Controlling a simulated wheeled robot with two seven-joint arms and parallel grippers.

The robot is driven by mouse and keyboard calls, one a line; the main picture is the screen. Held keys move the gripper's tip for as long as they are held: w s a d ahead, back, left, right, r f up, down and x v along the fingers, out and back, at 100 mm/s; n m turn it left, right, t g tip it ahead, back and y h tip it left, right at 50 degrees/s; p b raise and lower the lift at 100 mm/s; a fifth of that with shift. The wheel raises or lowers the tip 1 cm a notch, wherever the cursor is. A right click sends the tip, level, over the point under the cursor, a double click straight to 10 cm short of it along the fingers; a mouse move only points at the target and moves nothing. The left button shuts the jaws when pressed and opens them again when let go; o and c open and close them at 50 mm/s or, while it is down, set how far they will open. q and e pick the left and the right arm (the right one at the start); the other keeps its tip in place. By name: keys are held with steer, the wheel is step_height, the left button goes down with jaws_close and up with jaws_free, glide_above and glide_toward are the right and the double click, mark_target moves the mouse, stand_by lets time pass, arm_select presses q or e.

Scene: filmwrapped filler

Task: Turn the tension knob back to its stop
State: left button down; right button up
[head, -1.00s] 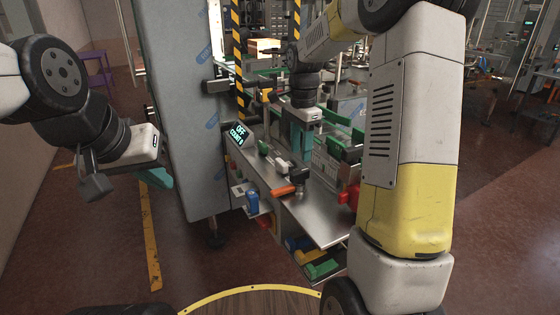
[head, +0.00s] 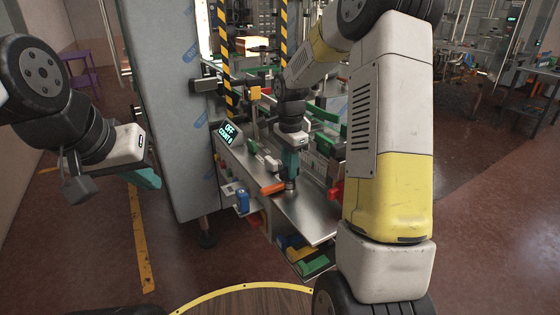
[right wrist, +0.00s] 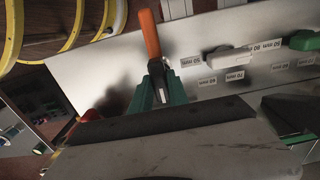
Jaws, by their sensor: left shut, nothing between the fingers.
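An orange-handled lever (head: 272,187) with a dark hub sits on the metal shelf of the machine. A blue knob (head: 242,201) sits on the panel's front edge; no label shows which part is the tension knob. My right gripper (head: 290,176) points down at the lever's hub. In the right wrist view its green fingers (right wrist: 161,88) stand either side of the dark part of the orange lever (right wrist: 149,34); whether they press on it is unclear. My left gripper (head: 148,180) is shut and empty, out at the left, away from the machine.
A small display (head: 229,132) reads "OFF" and "COUNT 0". A grey cabinet (head: 165,110) stands left of the shelf. Green and white blocks and millimetre labels (right wrist: 235,75) lie beside the lever. A tray (head: 312,264) with coloured pieces is below the shelf. Floor at left is open.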

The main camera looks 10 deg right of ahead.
jaws_close()
steer(key=shift+n, duration=0.3)
